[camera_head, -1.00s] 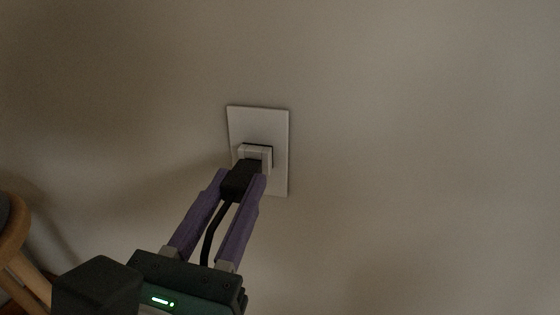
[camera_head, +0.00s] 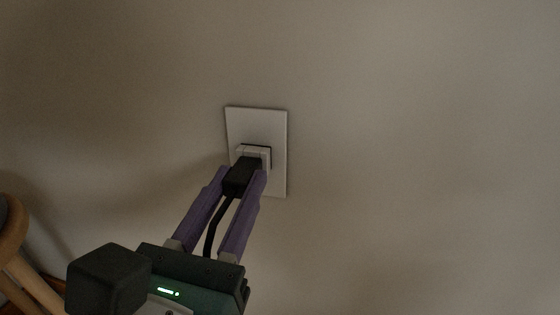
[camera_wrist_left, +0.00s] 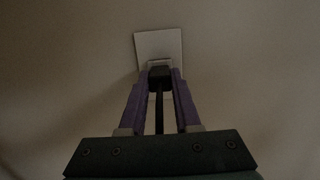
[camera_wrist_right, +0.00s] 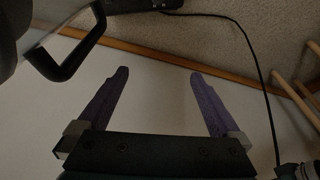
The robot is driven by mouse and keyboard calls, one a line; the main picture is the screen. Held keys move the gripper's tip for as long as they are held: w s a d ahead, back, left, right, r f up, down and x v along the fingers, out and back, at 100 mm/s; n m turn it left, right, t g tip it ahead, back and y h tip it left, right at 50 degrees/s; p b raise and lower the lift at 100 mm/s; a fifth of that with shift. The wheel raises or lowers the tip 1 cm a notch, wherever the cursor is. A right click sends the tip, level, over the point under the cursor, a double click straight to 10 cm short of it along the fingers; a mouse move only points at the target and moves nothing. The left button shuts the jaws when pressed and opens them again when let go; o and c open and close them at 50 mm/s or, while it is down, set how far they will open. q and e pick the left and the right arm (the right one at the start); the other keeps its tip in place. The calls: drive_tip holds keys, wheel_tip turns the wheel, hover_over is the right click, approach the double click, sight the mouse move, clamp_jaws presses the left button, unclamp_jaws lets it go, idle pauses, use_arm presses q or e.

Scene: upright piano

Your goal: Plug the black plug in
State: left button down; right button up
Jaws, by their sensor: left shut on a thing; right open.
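The black plug (camera_head: 241,177) is between the purple fingers of my left gripper (camera_head: 243,183), which is shut on it. Its front end is at the socket of the white wall plate (camera_head: 258,122), and I cannot tell how deep it sits. A black cord (camera_head: 216,224) runs back from the plug between the fingers. The left wrist view also shows the plug (camera_wrist_left: 160,75) between the fingers, in front of the plate (camera_wrist_left: 160,45). My right gripper (camera_wrist_right: 160,78) is open and empty in the right wrist view, and it is out of the head view.
A wooden stool (camera_head: 14,240) stands at the left edge of the head view. The wall right of the plate is bare. In the right wrist view a black cord (camera_wrist_right: 248,45) runs along the floor near a wooden skirting strip (camera_wrist_right: 180,59).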

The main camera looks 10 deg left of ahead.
use_arm(q)
drive_tip(key=c, duration=0.5)
unclamp_jaws()
drive_tip(key=shift+c, duration=0.2)
